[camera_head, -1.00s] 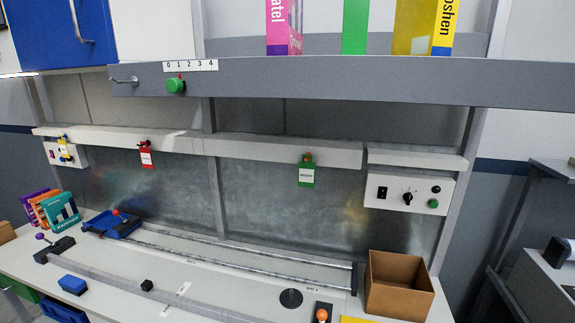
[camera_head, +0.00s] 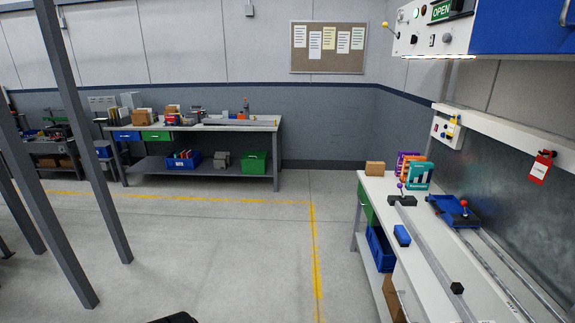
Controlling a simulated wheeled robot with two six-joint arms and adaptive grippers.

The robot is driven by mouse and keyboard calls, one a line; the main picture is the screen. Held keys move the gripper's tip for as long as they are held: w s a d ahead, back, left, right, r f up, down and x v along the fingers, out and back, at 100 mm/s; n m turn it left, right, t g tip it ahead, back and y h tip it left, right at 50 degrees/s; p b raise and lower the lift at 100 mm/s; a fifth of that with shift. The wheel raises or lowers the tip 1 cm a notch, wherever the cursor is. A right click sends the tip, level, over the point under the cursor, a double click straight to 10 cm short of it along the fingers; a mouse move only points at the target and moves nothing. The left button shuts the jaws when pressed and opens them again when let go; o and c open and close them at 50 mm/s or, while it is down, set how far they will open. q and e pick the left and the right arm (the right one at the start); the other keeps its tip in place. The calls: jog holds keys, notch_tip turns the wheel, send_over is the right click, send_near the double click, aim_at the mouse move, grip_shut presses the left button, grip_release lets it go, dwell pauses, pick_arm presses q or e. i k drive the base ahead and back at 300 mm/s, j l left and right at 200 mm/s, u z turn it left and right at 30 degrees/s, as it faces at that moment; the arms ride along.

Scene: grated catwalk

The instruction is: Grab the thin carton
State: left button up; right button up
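Several slim upright cartons stand together at the far end of the right-hand workbench: a purple carton (camera_head: 402,159), an orange carton (camera_head: 407,168) and a teal carton (camera_head: 420,176) in front. They lean a little and overlap, so the rear ones are partly hidden. I cannot tell which is the thin carton. Neither of my grippers is in view. A small dark shape shows at the bottom edge, too cut off to identify.
The cartons' workbench (camera_head: 420,262) runs along the right, with a small brown box (camera_head: 375,168), a blue block (camera_head: 402,235) and rails on it. Another workbench (camera_head: 222,126) stands at the back wall. Grey posts (camera_head: 84,135) rise at left. The middle floor is clear.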

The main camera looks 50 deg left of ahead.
aim_at(373, 169)
jog(key=u, duration=1)
jog(key=i+j+u, duration=0.2)
jog(key=i, duration=0.25)
jog(key=i+j+u, duration=0.25)
jog(key=i, duration=1.15)
jog(key=i+j+u, duration=0.1)
jog(key=i+u, duration=0.15)
jog(key=i, duration=1.15)
